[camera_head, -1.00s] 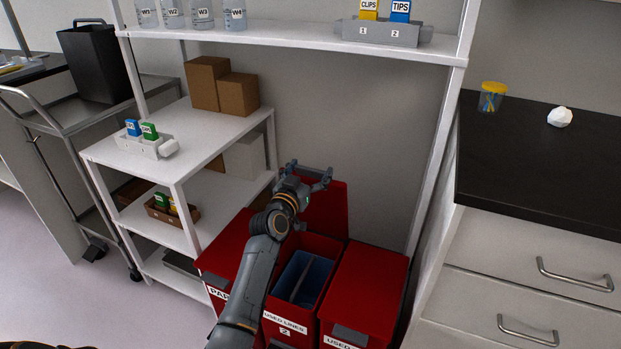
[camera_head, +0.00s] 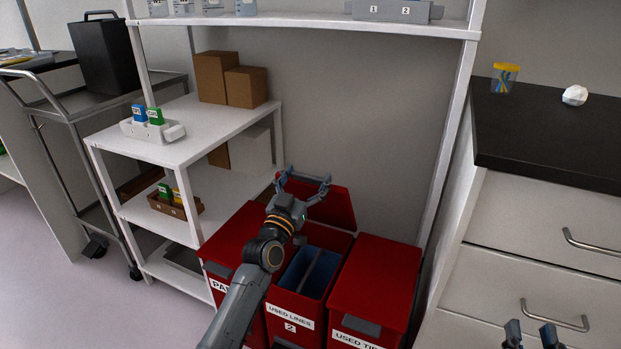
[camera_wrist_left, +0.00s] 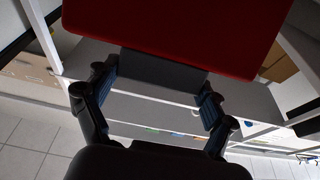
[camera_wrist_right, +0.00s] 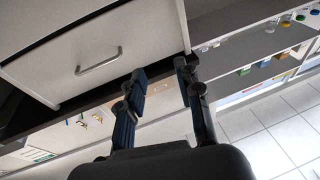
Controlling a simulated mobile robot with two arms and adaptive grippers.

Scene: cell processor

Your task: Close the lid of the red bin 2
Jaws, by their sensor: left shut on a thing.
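The red bin 2 (camera_head: 297,327), labelled "USED LINES 2", stands in the middle of a row of red bins. Its lid (camera_head: 334,209) is raised at the back and tilted, leaving the blue inside of the bin in view. My left gripper (camera_head: 304,179) is at the lid's upper edge. In the left wrist view, the fingers are on either side of the grey tab (camera_wrist_left: 163,70) on the red lid, shut on it. My right gripper (camera_head: 531,335) is empty, fingers apart, low at the right; it also shows in the right wrist view (camera_wrist_right: 160,75).
A red bin with a closed lid (camera_head: 376,278) stands on each side of bin 2. A white shelf (camera_head: 190,135) with boxes and racks is at the left. A dark counter over white drawers (camera_head: 540,140) is at the right. An upper shelf (camera_head: 300,24) runs above.

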